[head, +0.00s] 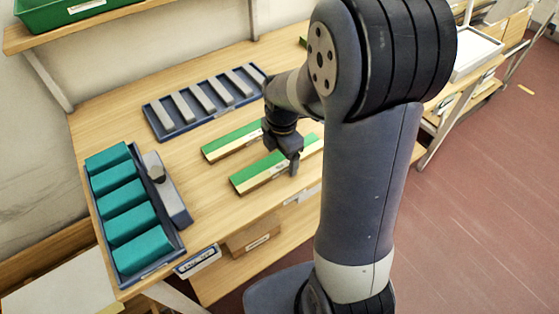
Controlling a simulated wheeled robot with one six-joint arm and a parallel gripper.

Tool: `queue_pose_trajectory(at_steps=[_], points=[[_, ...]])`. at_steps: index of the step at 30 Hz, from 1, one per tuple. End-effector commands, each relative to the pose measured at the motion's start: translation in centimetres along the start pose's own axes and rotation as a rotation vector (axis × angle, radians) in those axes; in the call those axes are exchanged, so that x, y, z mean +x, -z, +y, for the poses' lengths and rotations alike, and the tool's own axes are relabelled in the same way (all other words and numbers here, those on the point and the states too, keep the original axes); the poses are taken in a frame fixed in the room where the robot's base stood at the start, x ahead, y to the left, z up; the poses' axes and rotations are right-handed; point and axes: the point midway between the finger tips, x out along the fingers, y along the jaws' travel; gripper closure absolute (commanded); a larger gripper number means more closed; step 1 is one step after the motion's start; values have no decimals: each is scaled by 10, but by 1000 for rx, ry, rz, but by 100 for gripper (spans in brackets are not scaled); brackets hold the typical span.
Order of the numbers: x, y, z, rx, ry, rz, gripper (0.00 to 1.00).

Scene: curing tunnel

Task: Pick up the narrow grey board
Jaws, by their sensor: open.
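Several narrow grey boards lie side by side, spaced apart, in a blue tray (155,122) at the back of the wooden table; one is the grey board (201,99) near the tray's middle. I cannot tell which of them the task means. My gripper (293,167) is open and points down over the nearer green and cream strip (255,178), to the right of and nearer than the tray. No grey board is between its jaws. My arm hides part of the table behind it.
Another green and cream strip (232,141) lies behind the nearer one. A blue tray (178,252) of teal blocks (125,223) stands at left, beside a grey block with a knob (168,190). A shelf (40,39) with a green bin (62,12) overhangs the back left.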

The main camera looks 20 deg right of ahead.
Motion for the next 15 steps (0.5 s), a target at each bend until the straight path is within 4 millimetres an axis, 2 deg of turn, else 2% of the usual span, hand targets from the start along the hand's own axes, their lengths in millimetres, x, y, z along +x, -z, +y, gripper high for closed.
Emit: queue_pose_trajectory(at_steps=[2,15], points=[[0,0,0,0,0,0,25],[0,0,0,0,0,0,61]])
